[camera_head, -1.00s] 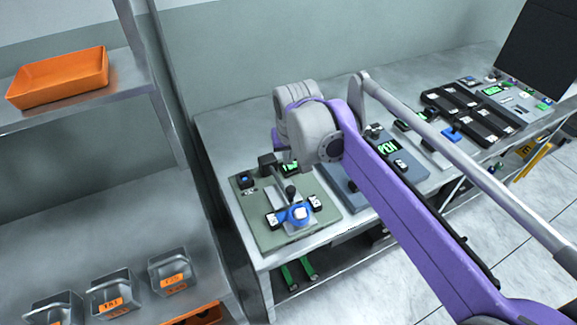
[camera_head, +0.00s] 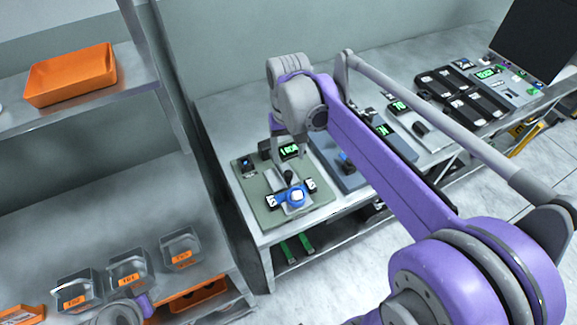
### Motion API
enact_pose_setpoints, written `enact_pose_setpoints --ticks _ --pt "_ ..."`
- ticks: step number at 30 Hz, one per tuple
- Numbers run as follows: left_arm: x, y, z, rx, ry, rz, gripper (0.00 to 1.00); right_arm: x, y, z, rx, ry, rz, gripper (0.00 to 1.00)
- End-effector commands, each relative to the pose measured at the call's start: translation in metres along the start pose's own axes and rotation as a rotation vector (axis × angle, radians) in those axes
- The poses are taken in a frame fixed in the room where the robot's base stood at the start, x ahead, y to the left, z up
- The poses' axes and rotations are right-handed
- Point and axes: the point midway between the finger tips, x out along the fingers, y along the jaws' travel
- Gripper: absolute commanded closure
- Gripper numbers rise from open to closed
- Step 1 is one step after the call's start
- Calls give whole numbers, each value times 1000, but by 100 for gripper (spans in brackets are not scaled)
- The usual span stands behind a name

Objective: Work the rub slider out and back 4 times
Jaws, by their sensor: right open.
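The rub station is a green base plate (camera_head: 254,197) at the near left corner of the bench. I take the knob and blue piece to be the slider. A small green-lit display (camera_head: 289,151) stands at the back. My right gripper (camera_head: 290,147) is open, pointing down above the back of the plate. The arm partly hides its fingers; it appears apart from the knob.
Other stations with lit displays (camera_head: 398,106) and dark trays (camera_head: 460,92) line the bench to the right. A shelf at left holds an orange tray (camera_head: 72,74) and, lower down, several clear bins with orange labels (camera_head: 181,247).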

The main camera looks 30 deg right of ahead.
Motion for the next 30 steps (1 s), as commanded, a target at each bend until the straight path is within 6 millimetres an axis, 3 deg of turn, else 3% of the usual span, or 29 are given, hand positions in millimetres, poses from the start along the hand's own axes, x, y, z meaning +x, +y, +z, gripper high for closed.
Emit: enact_pose_setpoints --ticks 6,12,24,30 --pt "3 0 4 0 -4 0 50 44 0 0 0 1 1 36" --pt "4 0 6 0 -6 0 50 69 0 -1 0 2 1 36" --pt "4 0 6 0 -6 0 50 76 0 -1 0 3 0 36" --pt "4 0 6 0 -6 0 50 76 0 0 0 3 0 72"
